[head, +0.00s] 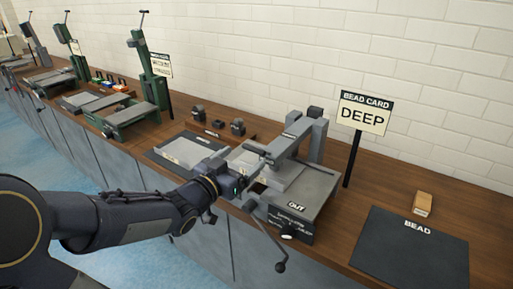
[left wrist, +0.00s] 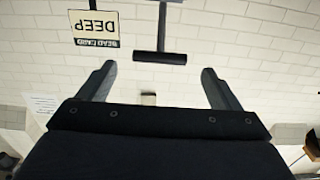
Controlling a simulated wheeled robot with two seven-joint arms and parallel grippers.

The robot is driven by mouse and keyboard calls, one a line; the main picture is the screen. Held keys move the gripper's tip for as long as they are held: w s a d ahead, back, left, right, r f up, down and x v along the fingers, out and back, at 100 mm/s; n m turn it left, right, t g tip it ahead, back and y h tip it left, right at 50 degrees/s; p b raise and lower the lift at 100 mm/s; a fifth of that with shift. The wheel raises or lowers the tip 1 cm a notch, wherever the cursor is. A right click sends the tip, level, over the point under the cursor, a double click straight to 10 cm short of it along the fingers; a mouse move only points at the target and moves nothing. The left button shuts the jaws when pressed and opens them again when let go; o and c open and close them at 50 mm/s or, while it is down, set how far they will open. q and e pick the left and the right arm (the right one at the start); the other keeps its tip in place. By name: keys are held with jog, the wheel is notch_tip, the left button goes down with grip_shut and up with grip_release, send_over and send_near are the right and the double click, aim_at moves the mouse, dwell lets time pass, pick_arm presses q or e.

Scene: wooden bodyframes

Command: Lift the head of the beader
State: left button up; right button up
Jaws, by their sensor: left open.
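The beader is a grey machine (head: 312,190) on the wooden bench, with an upright post at its back and a long grey head arm (head: 292,138) reaching forward and down from it. My left gripper (head: 258,178) is at the front end of this head, over the machine's near left part. In the left wrist view my left gripper (left wrist: 158,72) has its two fingers wide apart. A dark T-shaped bar (left wrist: 160,57) shows between and slightly beyond the fingertips, with no visible contact. It appears to be the head's handle. My right gripper is in neither view.
A "BEAD CARD DEEP" sign (head: 362,114) stands behind the beader. A dark "BEAD" mat (head: 415,255) and a small wooden block (head: 423,204) lie to the right. A crank handle (head: 281,266) hangs in front. A grey tray (head: 165,158) and green machines (head: 150,80) stand left.

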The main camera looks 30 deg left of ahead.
aim_at(252, 150)
pick_arm(q)
jog(key=w, duration=0.6)
jog(key=shift+d+p, duration=0.25)
jog(key=shift+p, duration=0.05)
jog(key=shift+c, duration=0.4)
